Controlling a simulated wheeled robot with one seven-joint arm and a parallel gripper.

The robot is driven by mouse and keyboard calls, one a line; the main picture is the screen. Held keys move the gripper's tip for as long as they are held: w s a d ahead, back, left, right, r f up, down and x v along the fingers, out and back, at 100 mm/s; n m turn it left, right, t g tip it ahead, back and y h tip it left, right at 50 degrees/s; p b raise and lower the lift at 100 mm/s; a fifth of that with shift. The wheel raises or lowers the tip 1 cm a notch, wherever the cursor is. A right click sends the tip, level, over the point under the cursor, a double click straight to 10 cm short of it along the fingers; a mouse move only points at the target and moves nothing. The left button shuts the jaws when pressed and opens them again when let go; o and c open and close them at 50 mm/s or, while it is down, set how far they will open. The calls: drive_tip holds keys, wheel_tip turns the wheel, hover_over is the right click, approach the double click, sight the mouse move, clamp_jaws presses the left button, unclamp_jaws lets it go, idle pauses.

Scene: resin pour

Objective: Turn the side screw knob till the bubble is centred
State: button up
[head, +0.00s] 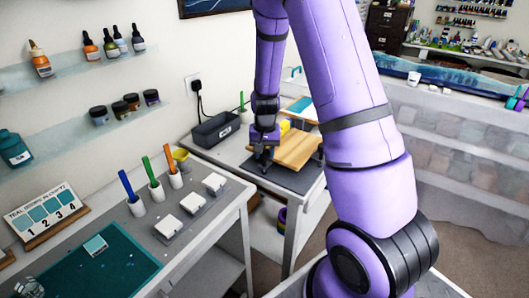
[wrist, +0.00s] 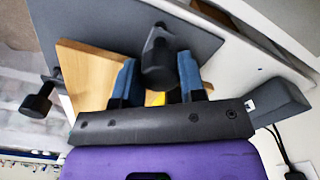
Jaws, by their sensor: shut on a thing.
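A wooden board (head: 299,150) stands on a dark mat on the white bench in the head view. It also shows tilted in the wrist view (wrist: 88,75). My gripper (wrist: 158,72) is shut on a dark side screw knob (wrist: 160,66), with one blue-grey finger on each side of it. A second dark knob (wrist: 38,103) stands free at the board's left in the wrist view. In the head view my gripper (head: 264,152) is at the board's left edge. A yellow thing (head: 285,126) shows partly behind my gripper; I cannot make out a bubble.
A dark grey bin (head: 215,129) stands close behind and left of my gripper. A teal panel (head: 300,106) lies behind the board. The front bench holds colored tubes in white cups, white blocks (head: 168,226) and a teal mat (head: 90,275). A power cord hangs by the wall.

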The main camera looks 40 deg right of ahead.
sight(265, 151)
drive_tip(key=shift+w+r+n, duration=0.1)
drive_tip(key=shift+w+n, duration=0.05)
drive_tip(key=shift+n, duration=0.15)
drive_tip(key=o, duration=0.9)
drive_tip(key=r, duration=1)
drive_tip(key=shift+s+r, duration=0.2)
drive_tip(key=shift+r, duration=0.15)
drive_tip(key=shift+r, duration=0.1)
